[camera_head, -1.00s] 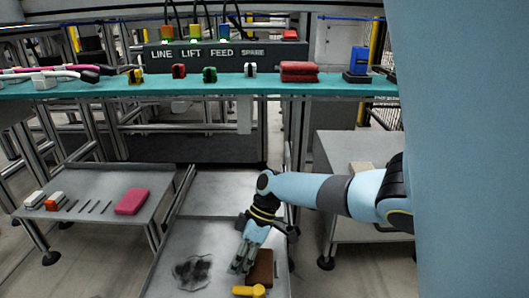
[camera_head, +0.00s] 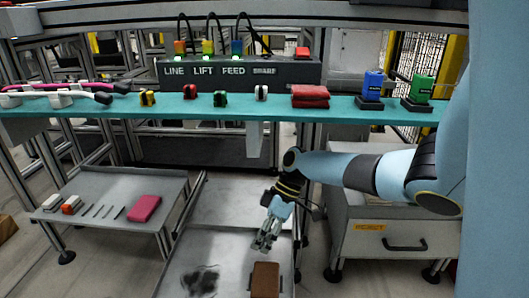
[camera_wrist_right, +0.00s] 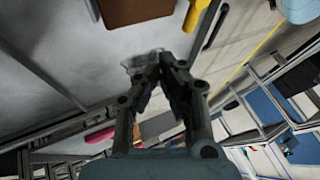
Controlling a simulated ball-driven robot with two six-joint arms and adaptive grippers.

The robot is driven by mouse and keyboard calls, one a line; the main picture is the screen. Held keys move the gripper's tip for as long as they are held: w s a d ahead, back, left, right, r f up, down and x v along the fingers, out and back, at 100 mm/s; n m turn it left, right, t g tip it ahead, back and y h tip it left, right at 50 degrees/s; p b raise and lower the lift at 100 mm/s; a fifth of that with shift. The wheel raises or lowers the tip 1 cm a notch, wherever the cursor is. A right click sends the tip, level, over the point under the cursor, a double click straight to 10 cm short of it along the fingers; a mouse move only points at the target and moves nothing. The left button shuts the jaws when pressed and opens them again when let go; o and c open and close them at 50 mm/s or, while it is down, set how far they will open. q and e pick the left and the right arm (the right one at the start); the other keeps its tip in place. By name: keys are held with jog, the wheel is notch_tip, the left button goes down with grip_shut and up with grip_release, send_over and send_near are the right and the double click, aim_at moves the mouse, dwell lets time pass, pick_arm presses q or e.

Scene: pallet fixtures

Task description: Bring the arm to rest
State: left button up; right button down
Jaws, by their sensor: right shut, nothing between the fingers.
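My right gripper (camera_head: 265,240) hangs at the end of my blue right arm (camera_head: 370,172), above the grey metal tray table (camera_head: 178,272). It points down and is shut and empty. In the right wrist view its fingertips (camera_wrist_right: 165,62) meet over the tray surface. A brown block (camera_head: 264,280) lies on the tray just in front of the gripper, apart from it; it also shows at the top of the right wrist view (camera_wrist_right: 135,8). My left gripper is not in view.
A side table at left holds a pink block (camera_head: 144,208). A drawer cabinet (camera_head: 385,235) stands right of the tray. A dark smudge (camera_head: 201,281) marks the tray.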

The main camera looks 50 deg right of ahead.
jog(key=shift+s+d+r, duration=0.1)
jog(key=shift+d+r, duration=0.2)
jog(key=shift+r, duration=0.15)
